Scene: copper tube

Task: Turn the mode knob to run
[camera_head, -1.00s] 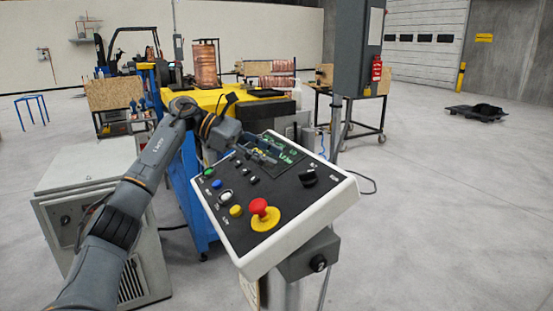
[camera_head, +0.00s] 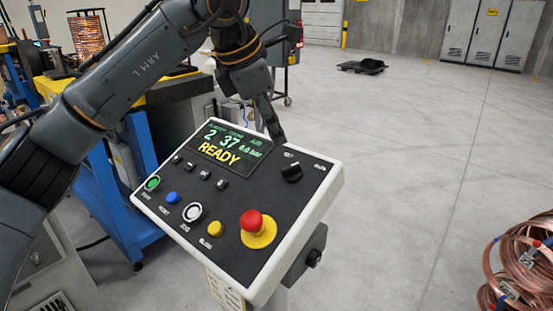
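The black mode knob (camera_head: 291,172) sits near the upper right corner of the slanted control panel (camera_head: 323,192). Small white labels stand beside it, too small to read surely. My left gripper (camera_head: 278,136) points down at the panel's top edge, just above and left of the knob, with a visible gap to it. Its fingers show as one narrow dark shape, so I cannot tell whether they are apart. My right gripper is not in view.
The panel's screen (camera_head: 227,146) reads READY. A red mushroom button (camera_head: 251,222) on a yellow base sits below the knob, with several coloured buttons to its left. A copper coil (camera_head: 520,262) stands at the right. The floor between is clear.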

